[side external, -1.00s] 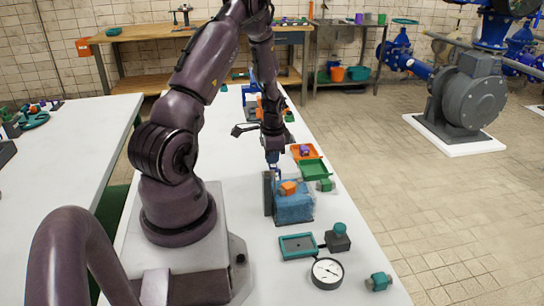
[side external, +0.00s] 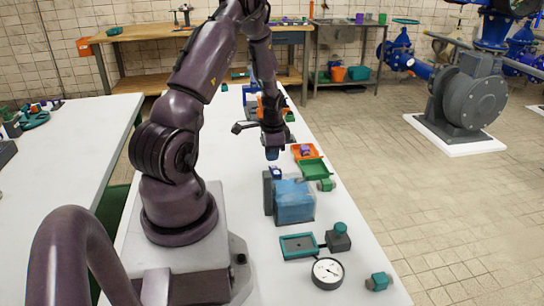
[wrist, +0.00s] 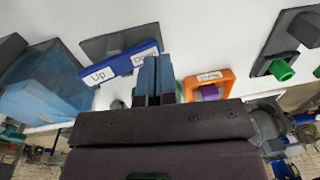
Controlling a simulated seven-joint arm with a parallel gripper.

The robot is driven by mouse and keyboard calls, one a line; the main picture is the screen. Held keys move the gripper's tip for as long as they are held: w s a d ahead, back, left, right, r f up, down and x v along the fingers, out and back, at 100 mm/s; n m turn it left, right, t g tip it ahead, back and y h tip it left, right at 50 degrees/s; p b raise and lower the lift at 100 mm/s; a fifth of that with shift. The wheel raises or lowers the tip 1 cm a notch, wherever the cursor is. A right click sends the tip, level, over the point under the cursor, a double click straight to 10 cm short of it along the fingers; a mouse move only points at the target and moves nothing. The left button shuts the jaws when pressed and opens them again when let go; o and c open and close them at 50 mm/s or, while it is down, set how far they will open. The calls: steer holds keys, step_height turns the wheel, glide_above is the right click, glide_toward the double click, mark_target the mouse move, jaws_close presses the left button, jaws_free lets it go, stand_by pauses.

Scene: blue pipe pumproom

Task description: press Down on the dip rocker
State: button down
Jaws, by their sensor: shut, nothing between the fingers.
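The dip rocker is a blue bar with white labels "Up" and "Down" on a dark grey base. In the side view the rocker (side external: 275,172) stands beside the clear tank (side external: 293,206) of blue liquid. My gripper (side external: 272,155) is shut and empty, a little above the rocker with a small gap. In the wrist view its fingers (wrist: 155,62) are together. The tank also shows at left in the wrist view (wrist: 48,85). Which end of the rocker sits lower I cannot tell.
An orange-framed switch (wrist: 211,86) with a purple part sits right of my fingers. Beyond the tank are orange (side external: 306,151) and green (side external: 314,169) trays. A dial gauge (side external: 327,273) and a teal-framed panel (side external: 298,246) lie nearer.

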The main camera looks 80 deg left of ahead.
steer(key=shift+r, duration=0.15)
steer(key=a+r, duration=0.4)
steer(key=r, duration=0.9)
steer(key=shift+a+r, duration=0.15)
steer(key=shift+a, duration=0.05)
steer(key=s+d+r+t, duration=0.1)
steer(key=d+r, duration=0.4)
steer(key=d, duration=0.7)
steer(key=s+d+r+t, duration=0.1)
steer(key=d+r, duration=0.5)
steer(key=d, duration=0.7)
steer(key=d+r+t+h, duration=0.1)
steer(key=d+r+t, duration=0.2)
steer(key=d, duration=1)
step_height(320, 180, up, 3)
steer(key=shift+s+f+t, duration=0.15)
steer(key=shift+s+t, duration=0.15)
steer(key=shift+s, duration=0.1)
